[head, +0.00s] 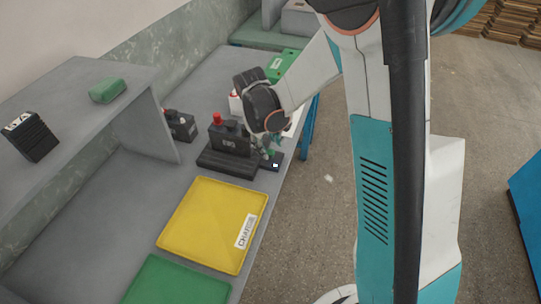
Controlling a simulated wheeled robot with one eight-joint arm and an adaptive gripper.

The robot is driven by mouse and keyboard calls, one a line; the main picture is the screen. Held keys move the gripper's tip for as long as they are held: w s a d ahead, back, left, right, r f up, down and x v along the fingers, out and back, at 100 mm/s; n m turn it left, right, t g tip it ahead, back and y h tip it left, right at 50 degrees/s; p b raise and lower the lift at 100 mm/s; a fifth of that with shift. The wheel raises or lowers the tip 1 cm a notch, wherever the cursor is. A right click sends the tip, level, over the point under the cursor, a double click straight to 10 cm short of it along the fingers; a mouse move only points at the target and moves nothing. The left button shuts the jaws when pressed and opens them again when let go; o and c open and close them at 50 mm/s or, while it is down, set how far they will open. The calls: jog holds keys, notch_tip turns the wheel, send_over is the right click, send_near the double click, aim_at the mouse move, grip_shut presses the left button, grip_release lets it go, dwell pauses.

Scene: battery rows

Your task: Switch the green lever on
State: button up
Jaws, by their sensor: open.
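My gripper (271,150) is at the end of the arm, low over the bench's right edge. It is open, and its small fingers are partly hidden by the wrist. Just below the fingers is a dark blue plate (264,165) with a small white mark. A tiny green patch shows at the fingertips. I cannot tell whether it is the green lever or part of the gripper, nor which way the lever points. Beside it on the left stands a dark battery (229,141) with a red terminal, on a black base (226,163).
A yellow mat (205,220) and a green mat (178,284) lie in front on the grey bench. Another dark battery (180,126) stands behind, near the shelf (75,90). The shelf holds a black battery (30,136) and a green block (108,90). The floor right of the bench is open.

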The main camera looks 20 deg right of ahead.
aim_at(270, 150)
jog(key=b+x, duration=0.1)
jog(key=x, duration=0.4)
grip_shut()
